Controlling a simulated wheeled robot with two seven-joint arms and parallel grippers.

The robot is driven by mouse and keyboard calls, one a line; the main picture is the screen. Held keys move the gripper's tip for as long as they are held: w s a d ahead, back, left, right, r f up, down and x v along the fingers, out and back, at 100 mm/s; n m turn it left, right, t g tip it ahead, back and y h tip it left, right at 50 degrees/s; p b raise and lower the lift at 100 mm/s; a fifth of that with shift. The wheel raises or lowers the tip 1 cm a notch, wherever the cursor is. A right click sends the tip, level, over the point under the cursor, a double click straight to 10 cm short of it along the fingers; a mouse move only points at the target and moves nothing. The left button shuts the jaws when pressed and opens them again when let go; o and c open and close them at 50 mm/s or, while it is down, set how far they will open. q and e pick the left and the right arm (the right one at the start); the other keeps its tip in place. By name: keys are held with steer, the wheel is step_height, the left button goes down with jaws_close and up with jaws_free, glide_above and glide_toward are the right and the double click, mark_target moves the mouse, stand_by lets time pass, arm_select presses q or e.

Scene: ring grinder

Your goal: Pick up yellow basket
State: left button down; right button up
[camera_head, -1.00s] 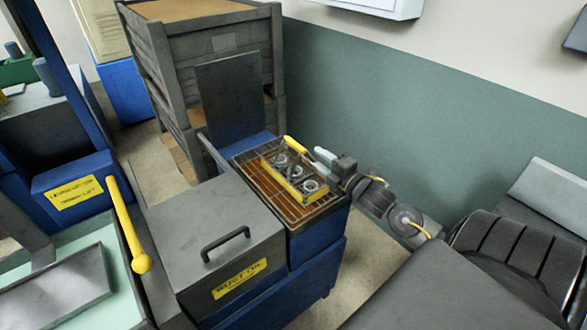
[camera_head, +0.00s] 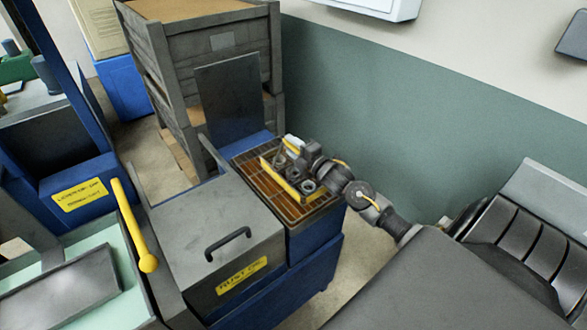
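The yellow basket (camera_head: 279,181) sits on the brown wire rack of the blue-sided machine, with several grey metal rings (camera_head: 308,187) in it. My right gripper (camera_head: 294,146) reaches in from the right and is over the far right end of the basket. Its pale finger part overlaps the basket's yellow far edge in the picture. The gripper and wrist hide part of the basket. I cannot tell whether the fingers touch it or whether they are open or shut. My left gripper is not in view.
A grey lidded box (camera_head: 205,230) with a black handle adjoins the rack. A dark upright panel (camera_head: 228,100) stands behind the rack, before a grey crate (camera_head: 205,50). A yellow lever (camera_head: 133,225) stands at the left. The green wall (camera_head: 400,110) is behind my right arm.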

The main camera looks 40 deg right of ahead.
steer(key=shift+c, duration=0.4)
jaws_close()
steer(key=shift+d+r, duration=0.1)
steer(key=shift+r, duration=0.1)
steer(key=shift+r+b, duration=0.8)
steer(key=shift+r, duration=0.1)
steer(key=s+r, duration=0.1)
steer(key=r, duration=0.1)
steer(key=s+a+r+b, duration=0.1)
steer(key=s+r, duration=0.2)
steer(key=r, duration=0.1)
steer(key=shift+s+a+r+b, duration=0.15)
steer(key=shift+a+r+b, duration=0.05)
steer(key=shift+a+b, duration=0.15)
steer(key=s+a+r+b, duration=0.2)
steer(key=s+a+r, duration=0.1)
steer(key=s, duration=0.5)
steer(key=shift+s+a+r, duration=0.2)
steer(key=shift+s+r, duration=0.2)
steer(key=shift+r, duration=0.35)
steer(key=shift+d, duration=0.1)
